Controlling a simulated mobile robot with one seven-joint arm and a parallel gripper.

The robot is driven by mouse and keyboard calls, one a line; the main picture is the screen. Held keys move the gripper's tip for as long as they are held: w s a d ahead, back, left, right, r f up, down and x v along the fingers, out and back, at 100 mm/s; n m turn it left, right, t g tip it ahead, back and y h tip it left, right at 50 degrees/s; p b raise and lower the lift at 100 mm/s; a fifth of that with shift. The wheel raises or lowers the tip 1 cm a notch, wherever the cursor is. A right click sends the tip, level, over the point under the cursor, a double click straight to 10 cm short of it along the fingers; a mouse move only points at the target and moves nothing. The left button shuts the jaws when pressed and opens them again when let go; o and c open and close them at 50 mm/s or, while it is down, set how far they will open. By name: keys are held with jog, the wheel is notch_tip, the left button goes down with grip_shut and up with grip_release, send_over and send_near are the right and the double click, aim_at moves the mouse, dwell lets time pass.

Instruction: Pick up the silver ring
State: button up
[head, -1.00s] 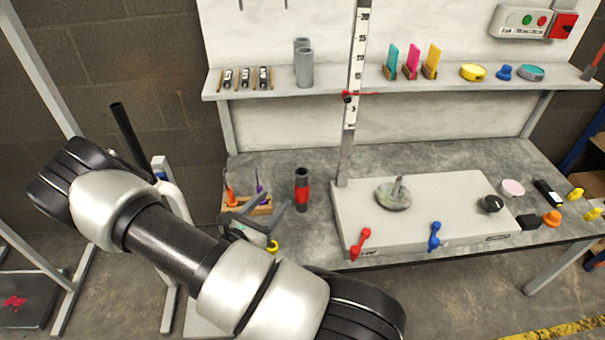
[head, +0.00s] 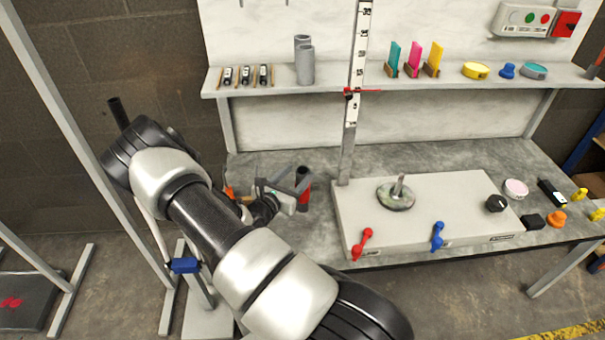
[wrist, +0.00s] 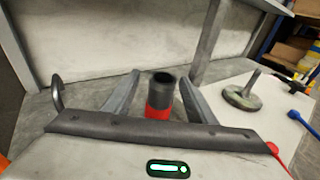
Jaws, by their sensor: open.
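My gripper (head: 285,184) is open, above the left end of the grey bench. In the wrist view its two fingers (wrist: 160,80) stand on either side of a dark upright tube (wrist: 162,92) with a red lower part, apparently without touching it. In the head view this tube (head: 303,190) is partly hidden behind the gripper. A round mottled metal disc with an upright stem (head: 398,196) sits on the pale raised plate (head: 365,203) to the right.
The plate carries a red lever (head: 362,243), a blue lever (head: 437,236) and a black knob (head: 495,204). A vertical scale post (head: 351,125) rises behind it. The shelf (head: 340,88) above holds grey tubes (head: 304,64) and coloured cards (head: 414,60). Small items lie at the bench's right end.

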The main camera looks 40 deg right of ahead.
jog(key=shift+w+d, duration=0.15)
jog(key=shift+d, duration=0.25)
jog(key=c, duration=0.9)
notch_tip(320, 180, up, 10)
jog(key=shift+f+p, duration=0.1)
jog(key=shift+p, duration=1.1)
jog(key=shift+c, duration=0.2)
